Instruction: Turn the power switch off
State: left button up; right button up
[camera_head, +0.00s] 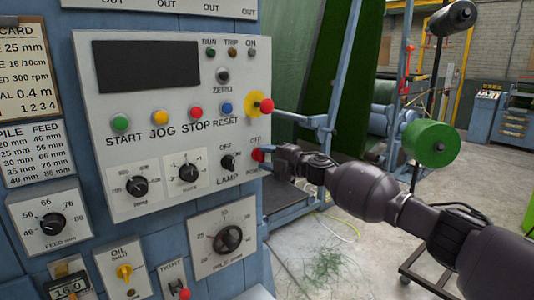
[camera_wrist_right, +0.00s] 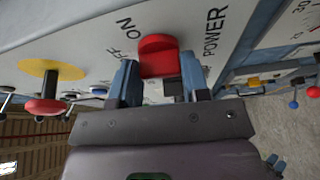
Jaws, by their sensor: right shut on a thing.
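The power switch is a red knob (camera_head: 258,155) at the lower right edge of the white control panel (camera_head: 130,215), below an OFF label. In the right wrist view the red knob (camera_wrist_right: 158,52) stands between the two blue fingers, near the words ON and POWER. My right gripper (camera_head: 270,154) reaches in from the right and is shut on the knob; it also shows in the right wrist view (camera_wrist_right: 160,78). The gripper hides part of the knob and its label in the head view, so which mark it points to is unclear. My left gripper is out of view.
A red mushroom button (camera_head: 266,106) on a yellow disc sits just above the switch. A black lamp knob (camera_head: 228,162) is close on its left. A blue frame post (camera_head: 338,75) and a green roll (camera_head: 430,142) stand farther back right.

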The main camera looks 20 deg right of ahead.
jog(key=shift+n, duration=0.5)
jog(key=shift+p, duration=0.3)
jog(key=o, duration=0.9)
jog(key=shift+s, duration=0.1)
jog(key=v, duration=1)
jog(key=shift+s+d+r+b, duration=0.25)
jog(key=shift+d+b, duration=0.05)
jog(key=shift+b, duration=0.1)
